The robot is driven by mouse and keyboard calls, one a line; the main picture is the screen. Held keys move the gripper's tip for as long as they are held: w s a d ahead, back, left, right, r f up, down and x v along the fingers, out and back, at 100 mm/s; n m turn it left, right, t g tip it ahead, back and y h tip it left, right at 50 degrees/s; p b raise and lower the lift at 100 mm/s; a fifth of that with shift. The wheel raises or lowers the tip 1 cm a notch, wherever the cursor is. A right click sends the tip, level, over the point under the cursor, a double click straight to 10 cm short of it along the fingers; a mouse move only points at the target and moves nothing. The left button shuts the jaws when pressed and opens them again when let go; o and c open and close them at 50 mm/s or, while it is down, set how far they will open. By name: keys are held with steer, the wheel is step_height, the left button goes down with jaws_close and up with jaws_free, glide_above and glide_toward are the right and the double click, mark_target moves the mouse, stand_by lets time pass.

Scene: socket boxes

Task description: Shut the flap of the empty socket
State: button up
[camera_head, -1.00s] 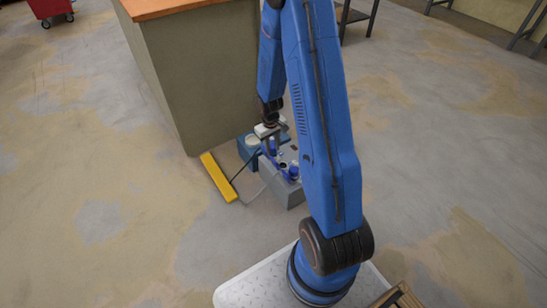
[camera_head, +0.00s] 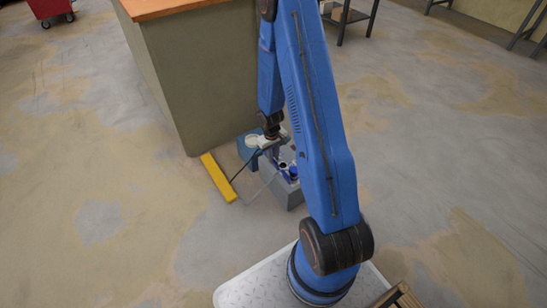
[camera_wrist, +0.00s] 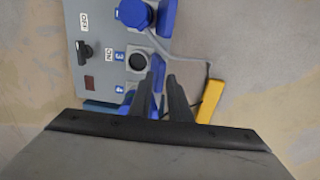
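The grey socket box (camera_head: 291,192) stands on the floor in the head view, partly hidden behind my arm. In the wrist view its face (camera_wrist: 92,65) shows numbered sockets down one side. The empty socket (camera_wrist: 137,62), marked 3, shows a dark round opening with its face uncovered. A blue flap (camera_wrist: 158,66) stands open at its right side, partly hidden by my fingers. My gripper (camera_wrist: 165,76) is just below and right of this socket, its two dark fingers a little apart with nothing clearly between them. Whether it touches the flap I cannot tell.
A blue plug (camera_wrist: 135,13) with a grey cable fills the socket above. A black switch (camera_wrist: 84,50) is on the box. A yellow bar (camera_head: 218,177) lies left of the box, by the workbench (camera_head: 195,75). A blue container (camera_head: 247,150) stands behind the box.

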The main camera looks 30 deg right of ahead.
jaws_close()
stand_by(0.8)
